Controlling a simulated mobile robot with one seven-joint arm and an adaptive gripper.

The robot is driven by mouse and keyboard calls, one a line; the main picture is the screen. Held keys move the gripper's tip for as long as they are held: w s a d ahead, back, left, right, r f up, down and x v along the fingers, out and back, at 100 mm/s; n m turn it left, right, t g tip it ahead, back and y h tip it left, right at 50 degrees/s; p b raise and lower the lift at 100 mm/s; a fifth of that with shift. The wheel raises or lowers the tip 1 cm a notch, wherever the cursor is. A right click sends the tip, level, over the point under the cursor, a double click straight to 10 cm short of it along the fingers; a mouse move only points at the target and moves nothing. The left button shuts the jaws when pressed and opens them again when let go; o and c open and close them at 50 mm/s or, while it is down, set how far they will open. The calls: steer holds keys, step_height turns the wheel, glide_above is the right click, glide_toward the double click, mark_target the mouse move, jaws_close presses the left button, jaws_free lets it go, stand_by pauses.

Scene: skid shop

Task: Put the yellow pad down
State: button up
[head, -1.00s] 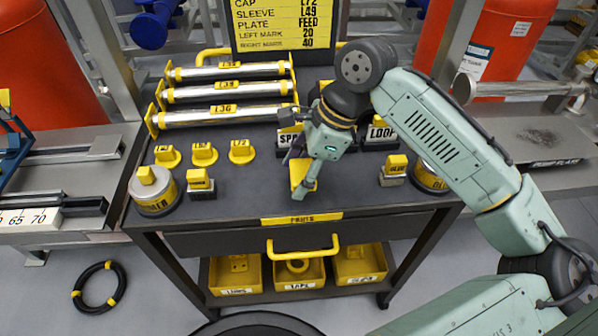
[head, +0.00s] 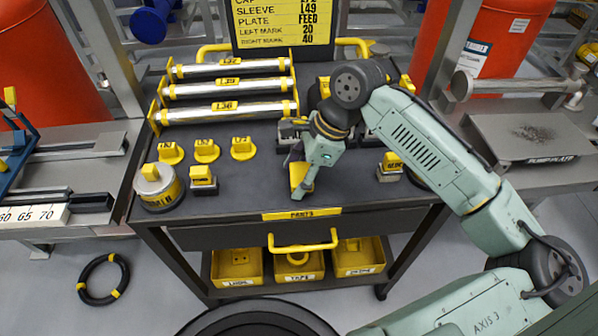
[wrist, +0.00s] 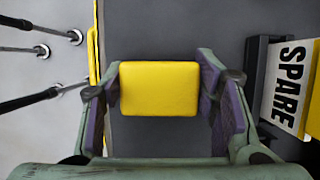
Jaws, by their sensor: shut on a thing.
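The yellow pad (wrist: 158,88) is a smooth, rounded block between the two fingers of my gripper (wrist: 158,92) in the wrist view. The fingers have purple inner pads and press on its left and right sides. In the head view my gripper (head: 299,188) is low over the front middle of the dark cart top (head: 240,190), with the yellow pad (head: 297,174) at its fingers. I cannot tell whether the pad touches the cart top.
Several silver tubes (head: 228,89) lie in a rack at the back left. Yellow caps (head: 206,151) and a round tin (head: 158,190) stand left of my gripper. A block labelled SPARE (wrist: 290,85) stands close on the right in the wrist view. Cart top just left of my gripper is clear.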

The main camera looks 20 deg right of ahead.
steer(key=shift+s+f, duration=0.1)
steer(key=shift+f, duration=0.25)
steer(key=o, duration=1.2)
steer(key=shift+f, duration=0.1)
steer(key=shift+d+r+b, duration=0.1)
steer(key=shift+r+b, duration=0.15)
steer(key=shift+b, duration=0.15)
steer(key=b+v, duration=0.1)
steer(key=v, duration=1)
steer(key=shift+r+b, duration=0.2)
steer(key=shift+b, duration=0.2)
